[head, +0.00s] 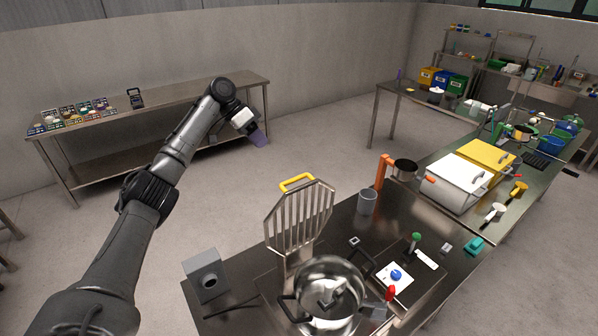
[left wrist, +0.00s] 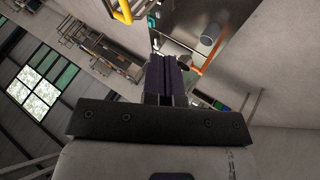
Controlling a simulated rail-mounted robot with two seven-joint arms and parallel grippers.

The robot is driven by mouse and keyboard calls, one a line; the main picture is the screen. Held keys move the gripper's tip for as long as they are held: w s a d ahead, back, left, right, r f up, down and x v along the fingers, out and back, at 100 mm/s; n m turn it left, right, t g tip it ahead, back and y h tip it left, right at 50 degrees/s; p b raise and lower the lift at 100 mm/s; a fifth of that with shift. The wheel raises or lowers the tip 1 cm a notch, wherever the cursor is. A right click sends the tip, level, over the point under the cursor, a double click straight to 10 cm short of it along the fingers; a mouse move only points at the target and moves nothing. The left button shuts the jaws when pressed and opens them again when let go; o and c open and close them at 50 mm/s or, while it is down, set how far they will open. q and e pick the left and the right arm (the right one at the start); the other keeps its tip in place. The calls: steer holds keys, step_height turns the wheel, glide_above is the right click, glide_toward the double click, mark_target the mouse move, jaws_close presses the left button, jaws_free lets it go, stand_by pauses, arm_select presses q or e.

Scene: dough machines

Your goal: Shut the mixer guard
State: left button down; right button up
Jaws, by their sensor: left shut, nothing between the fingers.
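The mixer guard (head: 300,218) is a metal barred panel standing raised, nearly upright, behind the mixer bowl (head: 345,272). The bowl's top is uncovered. The guard's yellow handle (head: 297,183) is at its upper edge; the handle also shows at the top of the left wrist view (left wrist: 123,12). My left gripper (head: 259,139) is up and to the left of the handle, apart from it. Its purple fingers are shut with nothing between them, as the left wrist view also shows (left wrist: 167,75). My right gripper is not in view.
A grey box (head: 205,274) stands left of the mixer. A grey cup (head: 367,201) and an orange stand (head: 383,171) are behind it to the right. A panel with a blue button (head: 396,274) is right of the bowl. White and yellow bins (head: 456,184) stand farther right.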

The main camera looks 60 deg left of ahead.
arm_select(q)
steer(key=w+d+f+p, duration=0.2)
steer(key=w+d+f, duration=0.1)
steer(key=d+f, duration=0.4)
steer(key=shift+w+d+m+p, duration=0.3)
steer(key=shift+w+d+p, duration=0.1)
steer(key=shift+d, duration=0.55)
